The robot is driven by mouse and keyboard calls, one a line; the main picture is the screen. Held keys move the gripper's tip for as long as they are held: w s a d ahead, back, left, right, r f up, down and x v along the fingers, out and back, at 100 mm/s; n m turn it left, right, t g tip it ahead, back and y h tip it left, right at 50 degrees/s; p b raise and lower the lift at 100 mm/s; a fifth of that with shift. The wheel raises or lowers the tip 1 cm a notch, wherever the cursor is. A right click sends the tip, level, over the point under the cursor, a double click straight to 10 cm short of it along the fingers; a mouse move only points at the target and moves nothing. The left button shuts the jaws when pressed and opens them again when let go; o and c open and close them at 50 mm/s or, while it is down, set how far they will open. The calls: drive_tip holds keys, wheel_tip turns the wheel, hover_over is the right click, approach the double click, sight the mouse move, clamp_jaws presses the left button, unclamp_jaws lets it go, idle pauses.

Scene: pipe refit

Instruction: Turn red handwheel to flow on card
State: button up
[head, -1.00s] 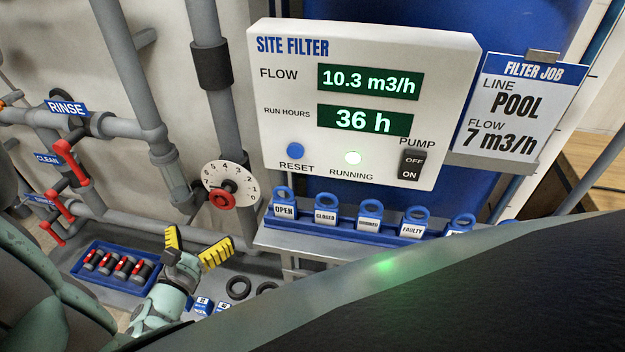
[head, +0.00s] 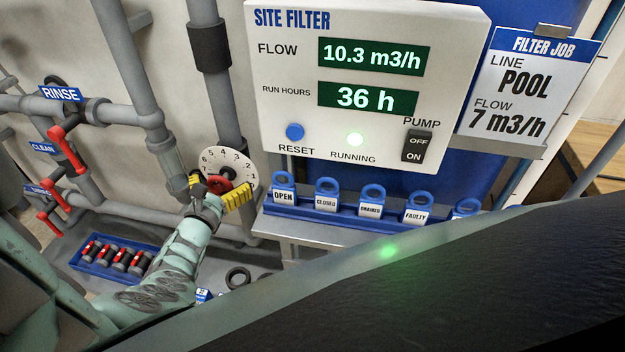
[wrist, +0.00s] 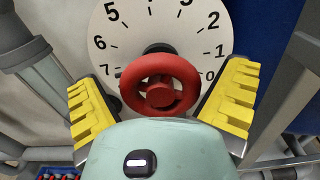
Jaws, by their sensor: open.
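The red handwheel (head: 221,183) sits in front of a white round dial (head: 240,166) numbered 0 to 7, on the grey pipework. In the wrist view the handwheel (wrist: 160,84) lies between the yellow fingers of my gripper (wrist: 163,100), with a gap on each side. My gripper (head: 219,196) is open around the wheel and not closed on it. The job card (head: 530,85) reads line POOL, flow 7 m3/h. The flow display (head: 374,56) on the site filter panel reads 10.3 m3/h.
A blue rack (head: 340,212) of tags stands right of the wheel. Red lever valves (head: 68,150) are on the pipes at left. A blue tray (head: 92,268) of fittings lies below.

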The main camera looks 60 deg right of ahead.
drive_tip(key=shift+s, duration=0.1)
drive_tip(key=c, duration=1.2)
drive_tip(key=m+b, duration=0.1)
drive_tip(key=m, duration=0.1)
drive_tip(key=m+b, duration=0.3)
drive_tip(key=shift+f+m, duration=0.25)
drive_tip(key=shift+m, duration=0.05)
drive_tip(key=m+b, duration=0.3)
drive_tip(key=m, duration=0.1)
drive_tip(key=shift+b, duration=0.4)
drive_tip(key=shift+r+m+b, duration=0.15)
drive_tip(key=shift+m+b, duration=0.15)
drive_tip(key=shift+m, duration=0.3)
drive_tip(key=o, duration=1.2)
drive_tip(key=shift+r, duration=0.1)
